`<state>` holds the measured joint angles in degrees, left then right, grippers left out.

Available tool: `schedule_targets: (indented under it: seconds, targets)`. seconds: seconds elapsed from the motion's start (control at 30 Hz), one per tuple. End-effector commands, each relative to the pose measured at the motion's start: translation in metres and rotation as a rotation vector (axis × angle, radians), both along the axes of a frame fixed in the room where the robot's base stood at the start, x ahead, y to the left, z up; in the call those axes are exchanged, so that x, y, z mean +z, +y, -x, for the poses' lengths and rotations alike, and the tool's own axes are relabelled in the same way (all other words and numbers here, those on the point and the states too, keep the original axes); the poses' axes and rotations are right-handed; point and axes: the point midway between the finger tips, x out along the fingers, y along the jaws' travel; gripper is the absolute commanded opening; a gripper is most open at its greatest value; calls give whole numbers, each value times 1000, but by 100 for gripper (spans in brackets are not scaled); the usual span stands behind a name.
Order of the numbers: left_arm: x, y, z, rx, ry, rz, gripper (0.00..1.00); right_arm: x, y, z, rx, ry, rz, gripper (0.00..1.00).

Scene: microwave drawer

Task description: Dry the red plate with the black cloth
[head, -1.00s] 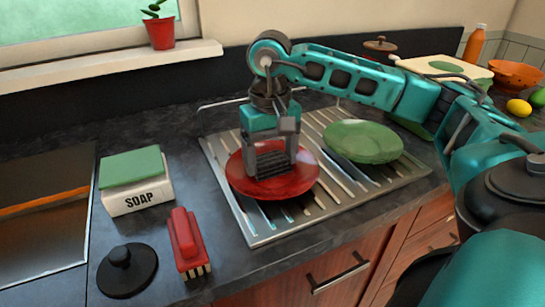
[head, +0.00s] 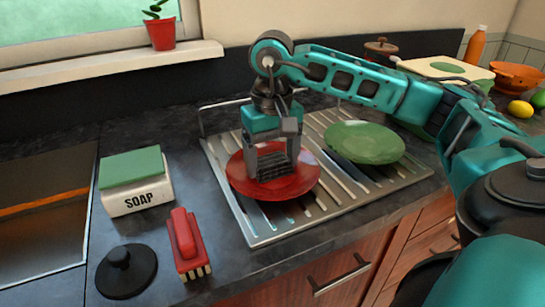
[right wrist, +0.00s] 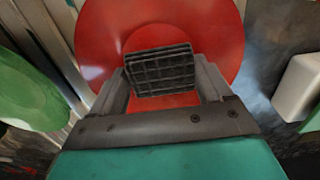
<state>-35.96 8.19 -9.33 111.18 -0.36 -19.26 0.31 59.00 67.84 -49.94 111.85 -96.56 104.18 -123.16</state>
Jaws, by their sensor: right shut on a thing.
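The red plate (head: 306,181) lies on the left part of the metal drying rack, and it also shows in the right wrist view (right wrist: 215,35). My right gripper (head: 272,168) points down over the middle of the plate. It is shut on the black cloth (head: 270,167), a folded dark piece with a grid pattern, which fills the space between the fingers in the right wrist view (right wrist: 160,72). The cloth is at or just above the plate's surface; contact is hard to tell. My left gripper is not in view.
The ribbed metal rack (head: 232,205) also holds a green plate (head: 364,142) to the right. Left of the rack are a soap box (head: 138,195) with a green sponge (head: 130,166), a red brush (head: 184,236) and a black plug (head: 126,270). The sink (head: 45,225) is far left.

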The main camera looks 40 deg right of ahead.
Motion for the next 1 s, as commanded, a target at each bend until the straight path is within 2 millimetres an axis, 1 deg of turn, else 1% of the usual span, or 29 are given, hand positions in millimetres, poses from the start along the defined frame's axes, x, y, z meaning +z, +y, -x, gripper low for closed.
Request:
schedule_targets:
  seconds: [0.1, 0.33, 0.43, 1.0]
  targets:
    - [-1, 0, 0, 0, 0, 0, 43, 1, 1, 4, 0, 0, 1, 54]
    - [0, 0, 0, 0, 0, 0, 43, 1, 1, 4, -1, 0, 0, 54]
    - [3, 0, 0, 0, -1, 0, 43, 5, 1, 4, -1, 0, 0, 54]
    - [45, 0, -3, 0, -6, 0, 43, 61, 1, 4, 0, 0, 0, 54]
